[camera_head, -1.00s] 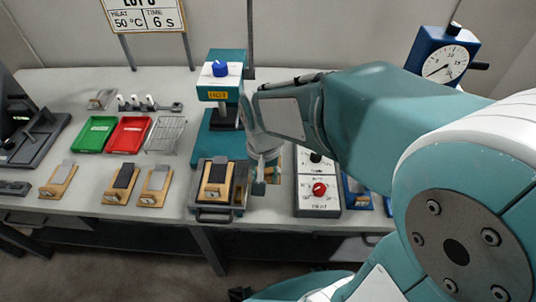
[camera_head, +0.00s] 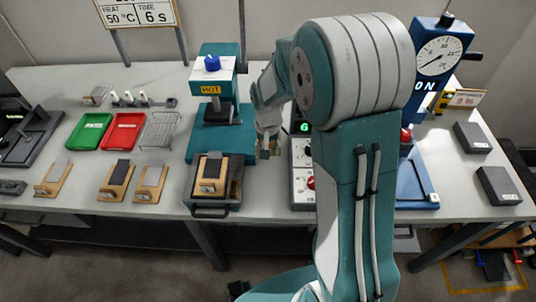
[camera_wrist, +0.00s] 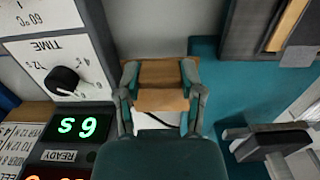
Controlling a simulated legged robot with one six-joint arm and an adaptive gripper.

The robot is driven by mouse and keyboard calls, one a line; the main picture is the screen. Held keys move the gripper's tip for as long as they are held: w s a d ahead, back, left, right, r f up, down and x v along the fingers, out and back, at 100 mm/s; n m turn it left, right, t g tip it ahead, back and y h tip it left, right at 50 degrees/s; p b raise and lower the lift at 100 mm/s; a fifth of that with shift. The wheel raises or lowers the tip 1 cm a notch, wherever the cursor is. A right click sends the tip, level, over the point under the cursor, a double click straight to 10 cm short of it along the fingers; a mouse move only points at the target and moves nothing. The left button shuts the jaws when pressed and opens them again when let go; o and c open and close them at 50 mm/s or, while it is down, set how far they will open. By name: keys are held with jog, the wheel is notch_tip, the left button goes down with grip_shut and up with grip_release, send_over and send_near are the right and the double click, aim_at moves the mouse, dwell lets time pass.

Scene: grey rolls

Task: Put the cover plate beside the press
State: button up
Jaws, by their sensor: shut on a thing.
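My gripper (camera_wrist: 160,90) is shut on a flat tan-brown piece, taken as the cover plate (camera_wrist: 160,98), which shows between its fingers in the wrist view. In the head view my gripper (camera_head: 268,147) points down just right of the teal press (camera_head: 223,133), which has a blue knob and a HOT label. The plate is mostly hidden there behind the gripper. The press's teal base (camera_wrist: 220,100) is on the right in the wrist view. I cannot tell whether the plate touches the table.
A control box (camera_wrist: 75,65) with a dial and green display stands close on the gripper's other side. A wooden block in a dark tray (camera_head: 211,213) sits before the press. Green (camera_head: 88,131) and red (camera_head: 124,131) trays, a wire rack (camera_head: 160,130) and several wooden blocks lie left.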

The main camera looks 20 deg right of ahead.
jog(key=shift+a+f, duration=0.1)
jog(key=shift+f, duration=1.55)
jog(key=shift+f, duration=0.4)
jog(key=o, duration=1.1)
jog(key=shift+o, duration=0.2)
